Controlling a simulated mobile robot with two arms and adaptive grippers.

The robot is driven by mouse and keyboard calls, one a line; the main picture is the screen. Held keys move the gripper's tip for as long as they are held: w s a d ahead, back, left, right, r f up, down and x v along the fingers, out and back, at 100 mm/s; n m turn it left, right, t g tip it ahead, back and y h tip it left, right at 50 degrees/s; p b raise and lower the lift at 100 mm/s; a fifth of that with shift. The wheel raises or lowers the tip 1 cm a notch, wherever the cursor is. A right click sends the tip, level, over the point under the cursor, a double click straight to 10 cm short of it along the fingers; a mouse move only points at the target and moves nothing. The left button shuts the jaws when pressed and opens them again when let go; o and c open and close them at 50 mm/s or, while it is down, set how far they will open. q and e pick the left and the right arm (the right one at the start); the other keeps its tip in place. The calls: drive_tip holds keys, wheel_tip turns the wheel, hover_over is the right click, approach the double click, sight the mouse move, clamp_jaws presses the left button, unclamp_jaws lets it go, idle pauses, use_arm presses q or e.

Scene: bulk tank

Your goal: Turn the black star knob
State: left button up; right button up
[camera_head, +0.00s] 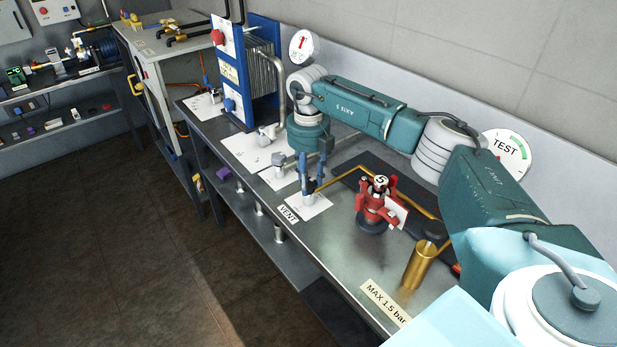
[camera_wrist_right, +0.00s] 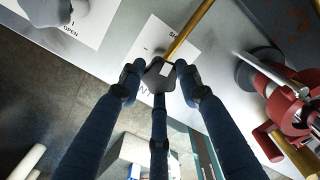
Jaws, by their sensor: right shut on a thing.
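The black star knob (camera_wrist_right: 157,78) shows in the wrist view as a dark lobed shape with a white mark, between my right gripper's fingertips (camera_wrist_right: 160,82). In the head view my right gripper (camera_head: 312,184) points straight down over a white plate (camera_head: 312,208) beside the VENT label (camera_head: 288,214). Its blue fingers are closed around the knob, which they mostly hide there. A brass pipe (camera_wrist_right: 190,28) runs away from the knob. My left gripper is not in view.
A red valve (camera_head: 373,205) with a black base stands right of the gripper. A brass cylinder (camera_head: 419,265) stands nearer the front. A blue plate heat exchanger (camera_head: 235,75) is behind to the left. The bench front near the MAX 1.5 bar label (camera_head: 385,304) is fairly clear.

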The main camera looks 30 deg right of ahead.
sight(309, 182)
drive_tip(key=shift+w+d+r+m, duration=0.1)
drive_tip(key=shift+w+r+m, duration=0.1)
drive_tip(key=shift+m, duration=0.7)
drive_tip(key=o, duration=1.1)
drive_tip(key=shift+o, duration=0.3)
drive_tip(key=shift+s+f, duration=0.1)
wheel_tip(309, 182, up, 12)
